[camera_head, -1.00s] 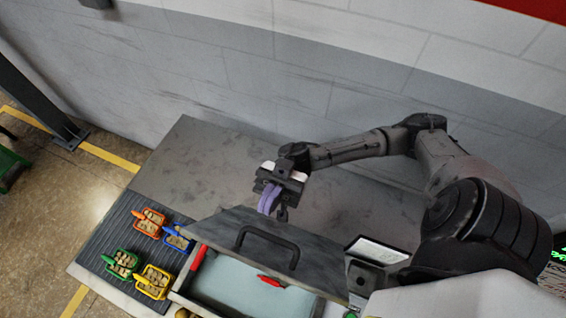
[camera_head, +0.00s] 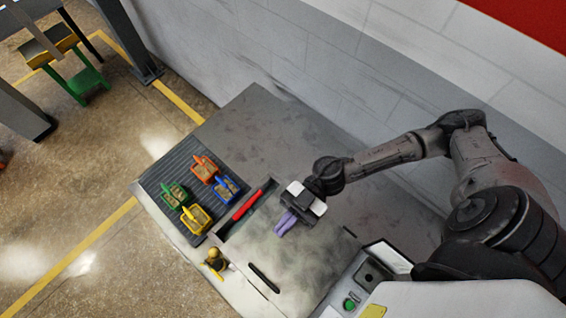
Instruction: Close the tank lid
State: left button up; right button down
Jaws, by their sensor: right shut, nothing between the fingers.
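The grey tank lid (camera_head: 312,258) lies down nearly flat over the tank, with a dark bar handle (camera_head: 263,278) toward its front. A red bar (camera_head: 246,205) shows in a narrow recess along the tank's left side. I cannot tell whether the lid rests fully on the rim. My right gripper (camera_head: 285,224) is over the rear part of the lid, its purple fingers shut and empty, pointing down. Whether the fingertips touch the lid is unclear. My left gripper is out of view.
A dark ribbed mat (camera_head: 160,182) to the left holds several small bins, among them an orange bin (camera_head: 205,168) and a yellow bin (camera_head: 197,219). A small brass-coloured fitting (camera_head: 215,261) stands at the front left. A control panel (camera_head: 372,276) with a green button is at the right.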

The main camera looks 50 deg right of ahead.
dwell(0.4)
jog(key=d+r+p, duration=0.1)
jog(key=d+r, duration=0.8)
jog(key=shift+r, duration=0.2)
jog(key=shift+d, duration=0.1)
dwell(0.4)
